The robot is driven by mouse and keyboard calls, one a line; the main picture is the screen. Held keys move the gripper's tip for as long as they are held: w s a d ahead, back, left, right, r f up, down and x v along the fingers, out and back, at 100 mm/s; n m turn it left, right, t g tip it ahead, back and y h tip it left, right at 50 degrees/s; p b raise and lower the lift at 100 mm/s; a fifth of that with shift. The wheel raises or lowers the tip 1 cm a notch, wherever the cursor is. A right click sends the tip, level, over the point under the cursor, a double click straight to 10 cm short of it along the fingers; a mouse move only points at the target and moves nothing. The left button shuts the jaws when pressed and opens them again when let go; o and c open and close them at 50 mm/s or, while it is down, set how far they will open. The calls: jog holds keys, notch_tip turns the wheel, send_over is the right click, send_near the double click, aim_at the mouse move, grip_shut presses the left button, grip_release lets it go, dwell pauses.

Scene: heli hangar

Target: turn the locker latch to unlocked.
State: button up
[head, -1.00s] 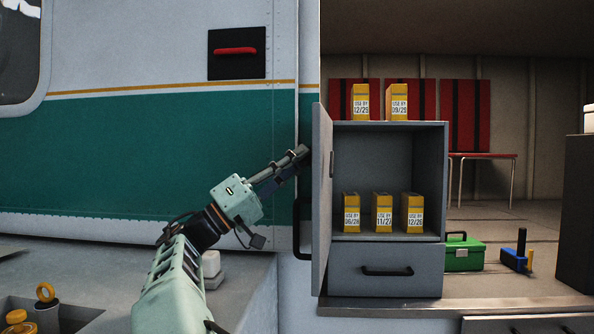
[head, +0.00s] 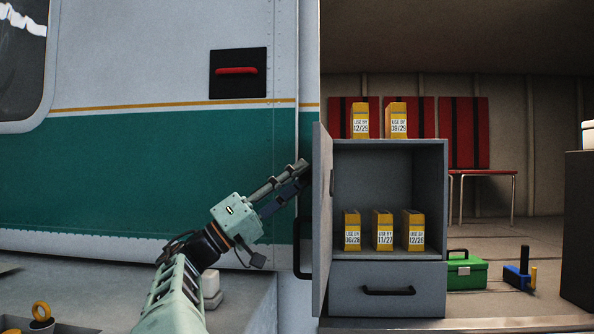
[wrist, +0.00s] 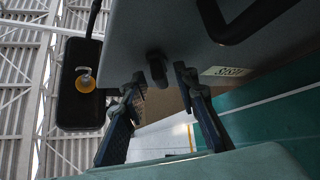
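In the wrist view the door's outer face (wrist: 160,20) fills the upper middle. A small dark latch knob (wrist: 157,68) sticks out of it near its lower edge. My gripper (wrist: 159,74) is open, its two fingers apart on either side of the knob; I cannot tell whether they touch it. In the head view my gripper (head: 301,172) is at the door's left side, and the latch is hidden there.
A black door handle (wrist: 250,18) is close by, with a pale label (wrist: 222,71) below it. Yellow boxes stand inside and on top of the locker. A green toolbox (head: 466,271) is to the right. The teal and white helicopter side (head: 150,165) is behind my arm.

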notch_tip(320, 180, up, 10)
dwell(0.6)
dwell(0.5)
